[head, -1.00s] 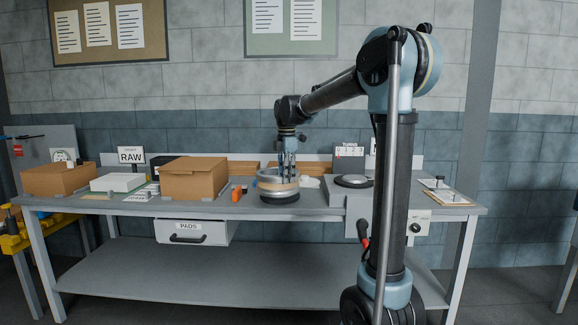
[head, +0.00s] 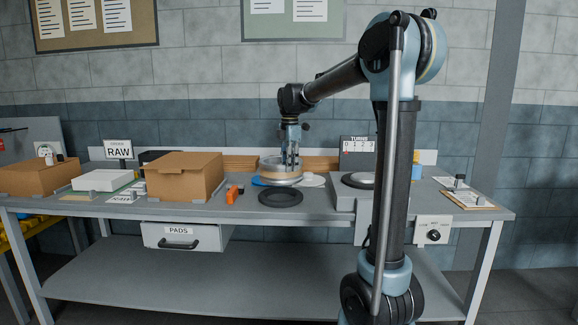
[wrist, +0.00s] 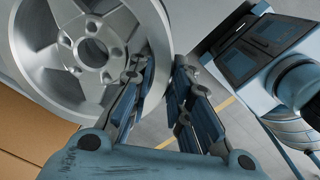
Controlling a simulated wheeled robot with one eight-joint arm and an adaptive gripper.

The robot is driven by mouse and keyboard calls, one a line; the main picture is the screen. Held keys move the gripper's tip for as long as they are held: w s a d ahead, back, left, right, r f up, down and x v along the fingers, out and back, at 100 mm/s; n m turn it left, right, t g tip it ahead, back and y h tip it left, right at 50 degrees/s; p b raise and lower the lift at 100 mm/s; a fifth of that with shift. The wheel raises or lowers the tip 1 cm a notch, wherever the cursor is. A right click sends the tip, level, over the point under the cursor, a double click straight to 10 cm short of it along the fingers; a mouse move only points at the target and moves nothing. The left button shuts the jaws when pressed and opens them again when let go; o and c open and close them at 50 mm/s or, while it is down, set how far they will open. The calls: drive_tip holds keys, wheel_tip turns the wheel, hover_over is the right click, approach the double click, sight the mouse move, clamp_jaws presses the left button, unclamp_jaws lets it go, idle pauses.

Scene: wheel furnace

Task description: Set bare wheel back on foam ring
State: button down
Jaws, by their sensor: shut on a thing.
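The bare silver wheel (head: 280,174) is held by its rim in my gripper (head: 290,160). In the wrist view the spoked wheel (wrist: 95,48) fills the upper left, and my gripper (wrist: 168,65) has one finger over the rim's inner side and one outside it. The black foam ring (head: 281,198) lies flat and empty on the bench, nearer the camera than the wheel. In the head view the wheel looks about level. It appears behind and above the ring, apart from it; its exact height is hard to tell.
A blue disc (head: 262,182) and a white cloth-like item (head: 313,180) lie around the wheel. A grey unit with a dark round plate (head: 358,181) stands right. Bench front near the ring is clear.

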sight(289, 180)
idle(0.3)
drive_tip(key=shift+f, duration=2.55)
drive_tip(key=shift+s+f, duration=0.1)
drive_tip(key=shift+f, duration=0.75)
drive_tip(key=c, duration=1.4)
unclamp_jaws()
drive_tip(key=shift+r, duration=3)
